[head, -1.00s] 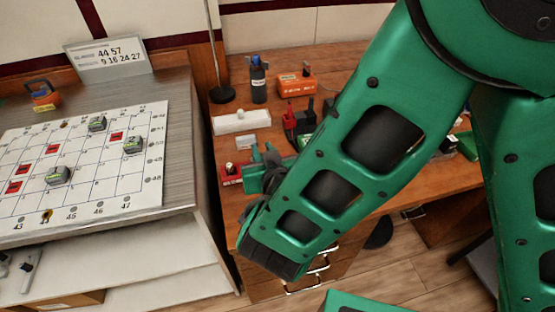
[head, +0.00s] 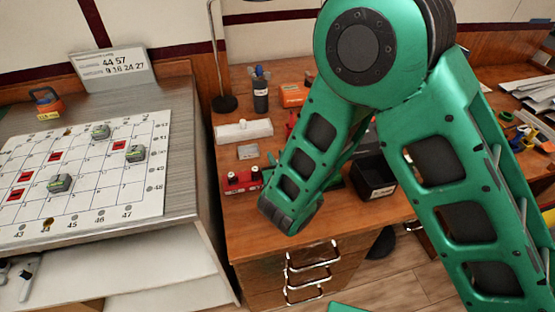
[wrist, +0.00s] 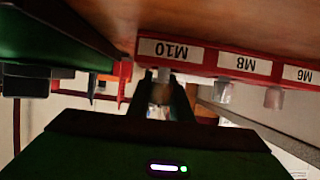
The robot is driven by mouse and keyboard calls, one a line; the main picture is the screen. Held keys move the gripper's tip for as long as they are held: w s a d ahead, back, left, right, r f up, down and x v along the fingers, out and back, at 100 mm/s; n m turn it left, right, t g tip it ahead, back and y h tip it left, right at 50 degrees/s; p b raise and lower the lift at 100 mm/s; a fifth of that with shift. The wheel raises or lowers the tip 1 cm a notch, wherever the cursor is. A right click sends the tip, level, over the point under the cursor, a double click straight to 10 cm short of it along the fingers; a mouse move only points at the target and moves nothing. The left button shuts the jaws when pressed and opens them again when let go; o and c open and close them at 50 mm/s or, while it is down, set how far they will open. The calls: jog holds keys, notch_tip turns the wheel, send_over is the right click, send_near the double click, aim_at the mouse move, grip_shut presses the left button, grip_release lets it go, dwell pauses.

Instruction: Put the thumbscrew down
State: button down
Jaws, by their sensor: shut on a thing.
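In the wrist view, which is upside down, my gripper (wrist: 163,97) is shut on a small, pale, blurred thing between the dark fingertips, taken to be the thumbscrew (wrist: 160,93). Its shape is mostly hidden. A red rack (wrist: 208,62) with white labels M10, M8 and M6 lies just beyond the fingers, with a pale stub at each label. The fingertips line up with the M10 stub; I cannot tell whether they touch it. In the head view, a red rack (head: 240,181) stands on the wooden desk, and my forearm hides my gripper.
A black bin (head: 372,182) stands right of my forearm. A white box (head: 243,132), a dark bottle (head: 260,90) and an orange box (head: 293,95) stand farther back. The desk front (head: 250,228) is clear. A panel with a grid (head: 85,175) is at left.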

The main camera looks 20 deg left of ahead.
jog(key=shift+f, duration=0.45)
jog(key=shift+f, duration=0.15)
jog(key=c, duration=1.6)
grip_release()
jog(key=shift+s, duration=0.1)
jog(key=v, duration=1.2)
jog(key=shift+r, duration=0.25)
